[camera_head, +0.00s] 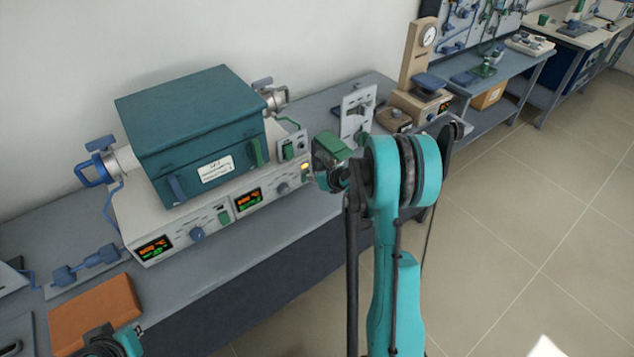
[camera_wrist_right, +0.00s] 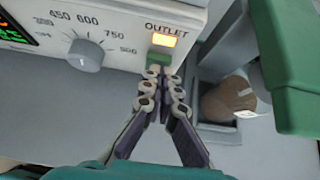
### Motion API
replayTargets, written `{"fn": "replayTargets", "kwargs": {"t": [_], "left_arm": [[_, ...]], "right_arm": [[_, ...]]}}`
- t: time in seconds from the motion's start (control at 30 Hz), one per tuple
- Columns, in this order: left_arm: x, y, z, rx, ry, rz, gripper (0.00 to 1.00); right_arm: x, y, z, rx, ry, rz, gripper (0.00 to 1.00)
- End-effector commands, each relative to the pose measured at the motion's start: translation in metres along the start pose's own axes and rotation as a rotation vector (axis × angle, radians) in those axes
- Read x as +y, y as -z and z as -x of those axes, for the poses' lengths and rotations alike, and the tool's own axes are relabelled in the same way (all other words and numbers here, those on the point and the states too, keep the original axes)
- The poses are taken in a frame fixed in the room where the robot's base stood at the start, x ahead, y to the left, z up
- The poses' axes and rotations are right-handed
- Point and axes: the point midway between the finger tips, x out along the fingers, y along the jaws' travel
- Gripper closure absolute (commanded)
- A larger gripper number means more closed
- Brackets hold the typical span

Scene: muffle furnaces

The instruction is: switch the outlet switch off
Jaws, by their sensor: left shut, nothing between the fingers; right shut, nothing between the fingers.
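The outlet switch (camera_wrist_right: 158,59) is a small green rocker on the white furnace panel, under the OUTLET label. An orange lamp (camera_wrist_right: 164,41) above it is lit; it also glows in the head view (camera_head: 305,167). My right gripper (camera_wrist_right: 165,80) is shut and empty, with its fingertips just below and in front of the switch, partly overlapping its lower edge. Contact cannot be told. In the head view my right arm hides most of that gripper. My left gripper (camera_head: 105,345) is shut, partly cut off at the bottom left.
The muffle furnace (camera_head: 190,130) has a dark teal box on a white base with dials (camera_wrist_right: 86,54) and lit displays. A green part (camera_wrist_right: 290,70) and a brown round object (camera_wrist_right: 228,98) are right of my right gripper. An orange-brown block (camera_head: 95,310) lies near my left gripper.

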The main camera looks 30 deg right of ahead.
Motion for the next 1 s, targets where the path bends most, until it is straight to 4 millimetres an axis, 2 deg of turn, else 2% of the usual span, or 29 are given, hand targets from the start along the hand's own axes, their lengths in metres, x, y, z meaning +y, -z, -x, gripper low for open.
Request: {"fn": "replayTargets", "kwargs": {"t": [0.27,0.4,0.63,1.0], "left_arm": [[0.0,0.0,0.0,0.0,0.0,0.0,1.0],[0.0,0.006,0.009,0.0,0.0,0.0,1.0],[0.0,0.005,0.007,0.0,0.0,0.0,1.0],[0.0,0.01,0.013,0.0,0.0,0.0,1.0]], "right_arm": [[0.0,-0.001,0.0,0.001,0.0,0.0,1.0],[0.001,-0.011,-0.003,0.062,-0.003,0.002,1.0],[0.0,-0.007,-0.005,0.067,-0.002,0.0,1.0],[0.0,-0.018,0.004,0.067,-0.002,0.0,1.0]]}}
